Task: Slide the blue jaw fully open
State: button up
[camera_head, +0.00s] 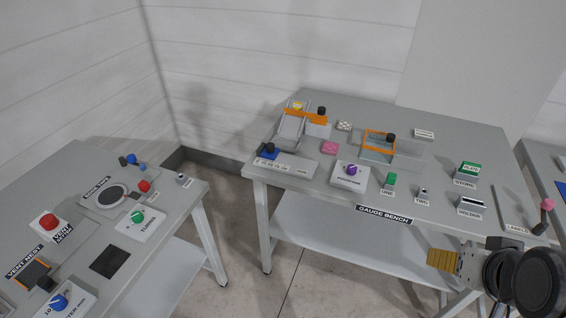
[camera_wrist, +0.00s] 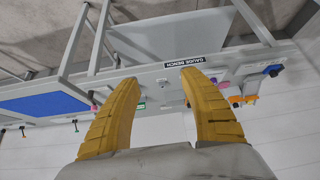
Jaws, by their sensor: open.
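The blue jaw (camera_head: 266,153) is a small blue block with a dark knob on top. It sits at the left end of a pale grey scale plate (camera_head: 298,168) at the front left corner of the gauge bench (camera_head: 455,150). A blue piece (camera_wrist: 273,70) at the right of the wrist view looks like the same jaw, seen from a tilted angle. My gripper (camera_head: 436,258) is in front of the bench's right part, well away from the jaw. In the wrist view its yellow fingers (camera_wrist: 160,78) are apart with nothing between them.
An orange-topped fixture (camera_head: 305,117), pink block (camera_head: 330,148) and purple knob box (camera_head: 349,176) stand near the scale plate. An orange frame (camera_head: 379,142) stands behind. A second table (camera_head: 75,215) stands at left, with open floor between the tables.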

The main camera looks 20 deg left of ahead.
aim_at(270, 152)
jog(key=i+j+u, duration=0.1)
jog(key=i+j, duration=0.65)
jog(key=j, duration=0.1)
